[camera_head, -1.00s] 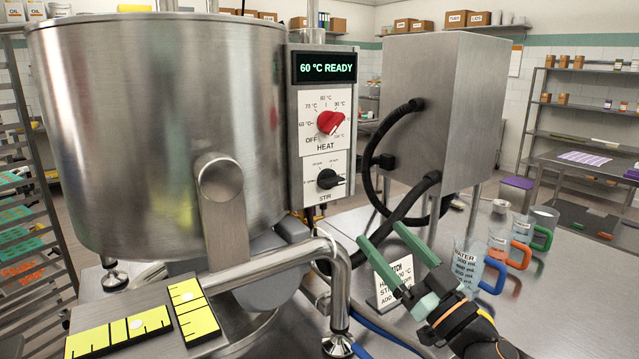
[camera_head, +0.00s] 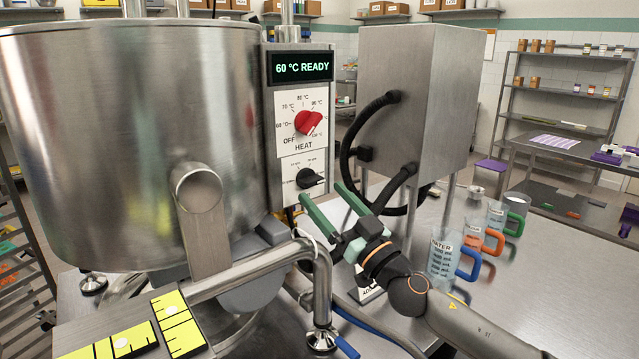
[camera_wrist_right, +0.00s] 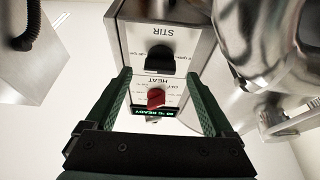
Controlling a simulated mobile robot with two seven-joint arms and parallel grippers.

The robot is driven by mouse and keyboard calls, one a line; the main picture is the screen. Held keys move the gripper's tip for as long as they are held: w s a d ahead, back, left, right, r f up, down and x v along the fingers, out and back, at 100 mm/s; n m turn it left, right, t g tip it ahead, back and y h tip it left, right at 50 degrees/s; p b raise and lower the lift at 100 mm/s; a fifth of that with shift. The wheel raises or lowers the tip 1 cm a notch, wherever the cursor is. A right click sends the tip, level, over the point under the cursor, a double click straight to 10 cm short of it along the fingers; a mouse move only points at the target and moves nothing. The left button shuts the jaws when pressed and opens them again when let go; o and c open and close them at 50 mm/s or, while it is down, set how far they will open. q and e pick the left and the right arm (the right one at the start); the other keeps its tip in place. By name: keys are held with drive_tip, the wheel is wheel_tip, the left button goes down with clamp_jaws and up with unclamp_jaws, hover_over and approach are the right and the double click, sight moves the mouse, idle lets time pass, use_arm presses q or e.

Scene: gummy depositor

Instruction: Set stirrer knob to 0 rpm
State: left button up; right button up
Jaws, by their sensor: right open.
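The black stirrer knob (camera_head: 308,178) sits on the white STIR plate low on the control box, below the red HEAT knob (camera_head: 308,122). Its dial print is too small to read. My right gripper (camera_head: 322,196) has green fingers spread open and empty, just below and in front of the stirrer knob, apart from it. In the right wrist view the picture is upside down; the stirrer knob (camera_wrist_right: 160,56) lies ahead between the open green fingers (camera_wrist_right: 160,78), and the red knob (camera_wrist_right: 156,97) shows nearer the gripper's base. My left gripper is not in view.
A large steel kettle (camera_head: 120,140) with a bent pipe (camera_head: 255,268) stands left of the control box. A steel cabinet (camera_head: 420,100) with black hoses (camera_head: 350,150) is right. Measuring jugs (camera_head: 443,255) stand on the bench. The display (camera_head: 302,67) reads 60 °C READY.

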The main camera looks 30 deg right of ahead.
sight(310, 180)
drive_tip(key=shift+p+x, duration=0.4)
drive_tip(key=shift+x, duration=0.95)
drive_tip(key=c, duration=1.4)
